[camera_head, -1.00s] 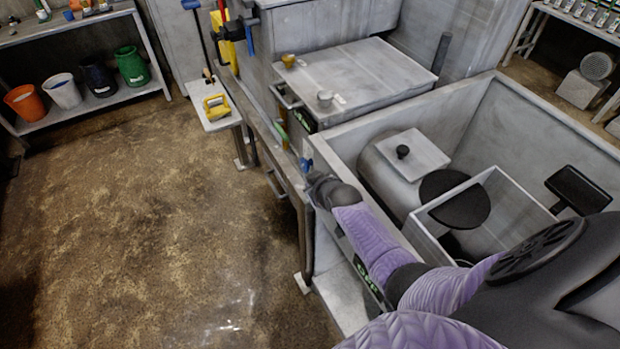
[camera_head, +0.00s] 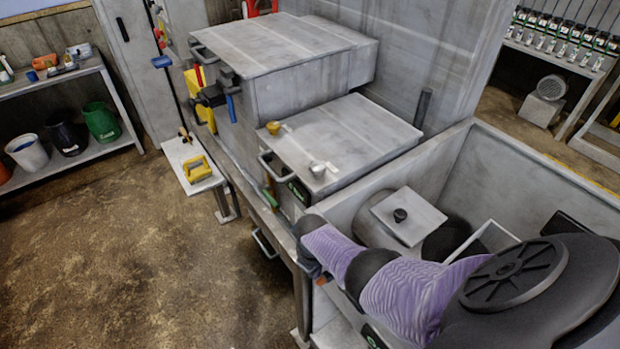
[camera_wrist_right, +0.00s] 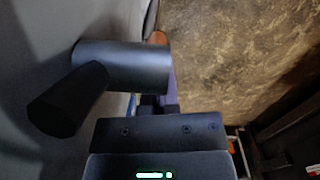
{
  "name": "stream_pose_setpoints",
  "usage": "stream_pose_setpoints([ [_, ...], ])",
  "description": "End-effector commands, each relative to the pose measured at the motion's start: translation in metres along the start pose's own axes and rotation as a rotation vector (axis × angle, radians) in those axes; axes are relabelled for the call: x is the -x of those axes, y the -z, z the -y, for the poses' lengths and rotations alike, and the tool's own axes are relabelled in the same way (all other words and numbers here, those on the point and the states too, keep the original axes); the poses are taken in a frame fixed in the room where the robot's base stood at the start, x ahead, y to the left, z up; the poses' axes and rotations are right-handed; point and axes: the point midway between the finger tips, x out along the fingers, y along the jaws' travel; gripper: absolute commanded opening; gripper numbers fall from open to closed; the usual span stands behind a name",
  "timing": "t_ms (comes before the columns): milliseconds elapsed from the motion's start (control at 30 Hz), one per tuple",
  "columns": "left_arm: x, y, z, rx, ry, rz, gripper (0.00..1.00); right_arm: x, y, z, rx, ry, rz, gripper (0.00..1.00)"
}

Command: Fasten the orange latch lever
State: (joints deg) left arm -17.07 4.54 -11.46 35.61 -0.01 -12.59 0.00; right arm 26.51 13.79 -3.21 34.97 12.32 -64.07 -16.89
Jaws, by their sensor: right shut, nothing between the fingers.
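A small orange piece (camera_head: 322,280), perhaps the latch lever, shows below my right wrist at the front side of the grey machine in the head view. In the right wrist view an orange end (camera_wrist_right: 158,38) shows behind a dark grey cylinder (camera_wrist_right: 125,66) with a black knob-like part. My right gripper (camera_head: 308,267) points down beside the machine front, mostly hidden under the wrist. In the wrist view the dark fingers (camera_wrist_right: 160,104) are shut and empty, just below the cylinder; contact cannot be told. My left gripper is not in view.
A shelf with buckets (camera_head: 103,120) stands left. The floor (camera_head: 130,250) is clear.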

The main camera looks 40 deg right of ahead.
Motion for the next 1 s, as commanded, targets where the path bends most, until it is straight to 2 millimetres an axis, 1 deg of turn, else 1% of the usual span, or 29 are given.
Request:
stream_pose_setpoints([
  [33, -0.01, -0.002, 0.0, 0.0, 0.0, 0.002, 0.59, -0.006, -0.001, 0.0, 0.001, 0.006, 0.033, 0.0],
  [100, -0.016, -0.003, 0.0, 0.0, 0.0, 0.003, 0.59, -0.008, -0.002, 0.0, 0.003, 0.015, 0.077, 0.0],
  [400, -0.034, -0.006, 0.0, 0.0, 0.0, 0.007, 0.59, -0.01, -0.007, 0.001, 0.009, 0.039, 0.207, 0.0],
  [600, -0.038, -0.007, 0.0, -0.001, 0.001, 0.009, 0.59, -0.009, -0.008, 0.002, 0.012, 0.046, 0.241, 0.0],
  [1000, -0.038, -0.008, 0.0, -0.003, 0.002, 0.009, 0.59, -0.008, -0.008, 0.002, 0.012, 0.047, 0.248, 0.0],
])
